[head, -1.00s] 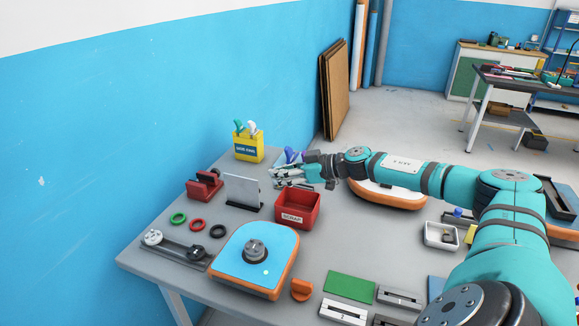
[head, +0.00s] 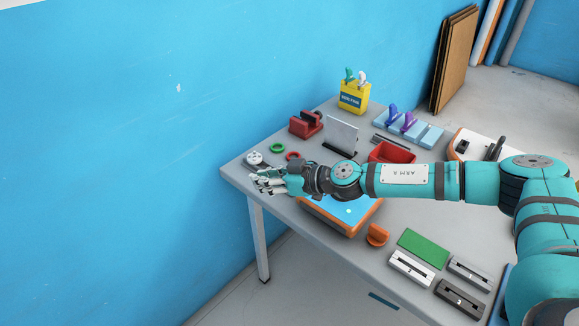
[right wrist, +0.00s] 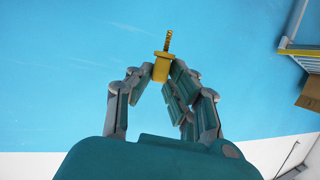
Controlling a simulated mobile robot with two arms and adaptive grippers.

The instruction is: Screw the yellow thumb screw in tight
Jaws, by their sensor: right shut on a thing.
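The yellow thumb screw (right wrist: 161,66) shows in the right wrist view, between the fingertips of my right gripper (right wrist: 160,74). Its threaded end points up in that picture, away from the palm, with the blue wall behind. In the head view my right gripper (head: 262,183) hangs at the left front edge of the table, shut, and the screw cannot be made out there. A blue-topped orange board (head: 347,212) lies on the table, partly hidden behind my right forearm. My left gripper is not in view.
A dark rail with a white knob (head: 255,158) lies just behind the gripper, near a green ring (head: 277,148). A red bin (head: 393,153) is behind my arm. An orange clip (head: 377,235) and a green mat (head: 423,248) lie in front. The wall (head: 120,150) is close at left.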

